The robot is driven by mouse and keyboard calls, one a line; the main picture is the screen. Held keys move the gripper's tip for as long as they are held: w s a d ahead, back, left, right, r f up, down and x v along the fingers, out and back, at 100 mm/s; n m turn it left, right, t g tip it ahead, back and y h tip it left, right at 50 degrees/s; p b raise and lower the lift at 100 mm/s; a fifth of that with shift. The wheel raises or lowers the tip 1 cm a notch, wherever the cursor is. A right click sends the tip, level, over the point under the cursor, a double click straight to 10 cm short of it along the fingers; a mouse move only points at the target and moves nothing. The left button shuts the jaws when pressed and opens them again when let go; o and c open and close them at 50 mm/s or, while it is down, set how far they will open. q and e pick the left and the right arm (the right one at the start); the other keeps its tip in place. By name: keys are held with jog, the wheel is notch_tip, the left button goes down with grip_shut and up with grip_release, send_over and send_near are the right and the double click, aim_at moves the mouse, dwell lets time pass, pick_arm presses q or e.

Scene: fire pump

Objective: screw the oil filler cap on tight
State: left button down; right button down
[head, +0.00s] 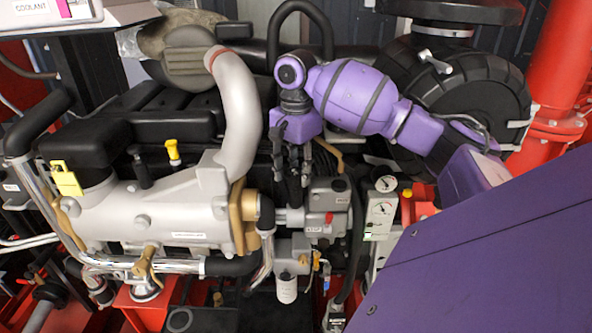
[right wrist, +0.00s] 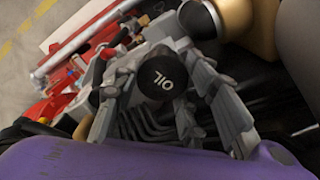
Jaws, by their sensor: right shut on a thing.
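The oil filler cap (right wrist: 163,75) is a round black cap with white "OIL" lettering, seen face-on in the right wrist view with the lettering turned nearly upside down. My right gripper (right wrist: 160,66) has its grey fingers on both sides of the cap and is shut on it. In the head view my right gripper (head: 292,165) points down beside the grey pump housing, at the engine's right end. The cap is hidden behind the fingers there. The cap's neck and thread are hidden, so its seating cannot be told. My left gripper is not in view.
The silver engine pipe (head: 238,105) rises close to the left of the gripper. A grey housing with a black knob (head: 339,184) stands close to its right. A yellow-topped dipstick (head: 172,150) and gauges (head: 382,208) are nearby. The space around the gripper is tight.

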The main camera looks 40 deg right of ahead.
jog(key=m, duration=0.3)
jog(key=shift+r, duration=0.15)
jog(key=c, duration=1)
grip_release()
jog(key=shift+o, duration=0.8)
jog(key=shift+w, duration=0.15)
jog(key=shift+r, duration=3.65)
jog(key=shift+f, duration=0.1)
